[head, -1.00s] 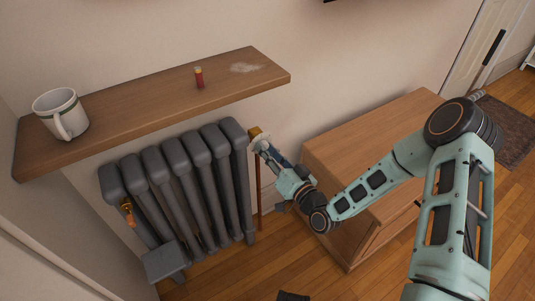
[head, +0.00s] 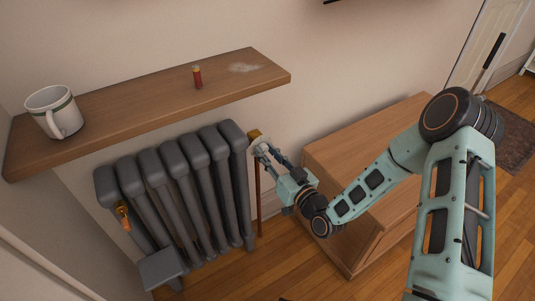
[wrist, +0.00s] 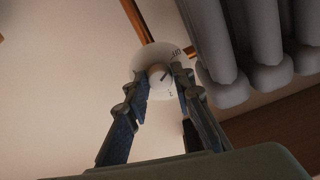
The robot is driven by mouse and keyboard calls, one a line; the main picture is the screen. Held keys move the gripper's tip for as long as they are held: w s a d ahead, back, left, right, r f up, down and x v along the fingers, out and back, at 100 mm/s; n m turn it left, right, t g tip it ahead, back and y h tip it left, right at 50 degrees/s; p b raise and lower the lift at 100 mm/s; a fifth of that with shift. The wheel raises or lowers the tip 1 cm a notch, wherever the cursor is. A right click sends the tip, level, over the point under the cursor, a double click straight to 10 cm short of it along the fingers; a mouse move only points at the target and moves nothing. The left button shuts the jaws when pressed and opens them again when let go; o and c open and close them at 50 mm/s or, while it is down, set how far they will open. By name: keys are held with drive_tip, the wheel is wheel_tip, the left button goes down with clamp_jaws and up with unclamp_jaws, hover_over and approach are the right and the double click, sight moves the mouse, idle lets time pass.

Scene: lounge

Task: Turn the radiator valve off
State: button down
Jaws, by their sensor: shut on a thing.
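The radiator valve (head: 255,136) is at the upper right end of the grey radiator (head: 200,190), on a brown pipe. It has a brass-coloured body and a pale round dial plate. In the wrist view, the dial plate (wrist: 152,55) carries a dark word at its upper right and a mark below. My gripper (head: 263,149) is at the dial, shut on the knob, with one finger on each side. The fingers hide part of the dial.
A wooden shelf (head: 140,107) juts out above the radiator, with a white mug (head: 54,113) and a small red cylinder (head: 197,78) on it. A wooden cabinet (head: 365,145) stands right of the valve, under my arm. An orange-handled fitting (head: 123,218) is on the radiator's left end.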

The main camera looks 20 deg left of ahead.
drive_tip(key=c, duration=1.7)
unclamp_jaws()
drive_tip(key=shift+o, duration=0.2)
drive_tip(key=v, duration=1.2)
